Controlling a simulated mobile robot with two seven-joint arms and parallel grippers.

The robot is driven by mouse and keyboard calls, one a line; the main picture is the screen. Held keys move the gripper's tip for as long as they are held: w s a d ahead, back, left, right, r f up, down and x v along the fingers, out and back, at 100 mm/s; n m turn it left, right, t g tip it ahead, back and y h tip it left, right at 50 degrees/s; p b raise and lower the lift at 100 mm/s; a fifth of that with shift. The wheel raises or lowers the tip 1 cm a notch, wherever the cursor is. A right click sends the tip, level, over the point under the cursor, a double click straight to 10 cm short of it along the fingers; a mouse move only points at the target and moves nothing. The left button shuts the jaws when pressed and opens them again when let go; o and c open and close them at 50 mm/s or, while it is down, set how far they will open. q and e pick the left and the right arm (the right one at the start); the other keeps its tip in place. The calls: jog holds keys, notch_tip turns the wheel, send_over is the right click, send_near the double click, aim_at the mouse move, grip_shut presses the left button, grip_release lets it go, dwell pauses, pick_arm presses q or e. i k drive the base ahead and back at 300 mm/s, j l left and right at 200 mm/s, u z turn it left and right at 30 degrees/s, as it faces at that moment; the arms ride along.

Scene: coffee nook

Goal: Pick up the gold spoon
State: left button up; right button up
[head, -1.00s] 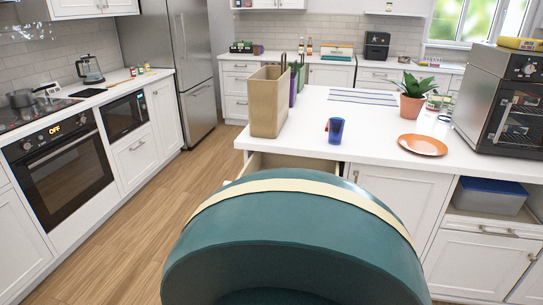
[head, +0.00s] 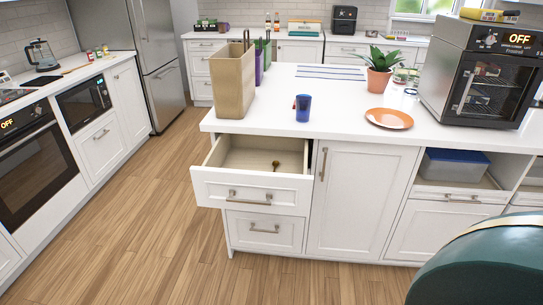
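An open drawer (head: 251,191) juts out from the left end of the white island. Inside it, toward the back right, lies a small brownish-gold item (head: 276,164) with a rounded end. It looks like the gold spoon, but it is too small to make out fully. Neither of my grippers shows in the head view.
The island top (head: 260,121) holds a tan bag (head: 233,84), a blue cup (head: 303,108), an orange plate (head: 389,119), a potted plant (head: 380,72) and a small oven (head: 486,75). A teal rounded chair-like piece (head: 490,272) fills the lower right. Floor (head: 150,220) left of the drawer is clear.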

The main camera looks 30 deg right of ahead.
aim_at(275, 164)
jog(key=z, duration=1.05)
jog(key=i+j+u, duration=0.15)
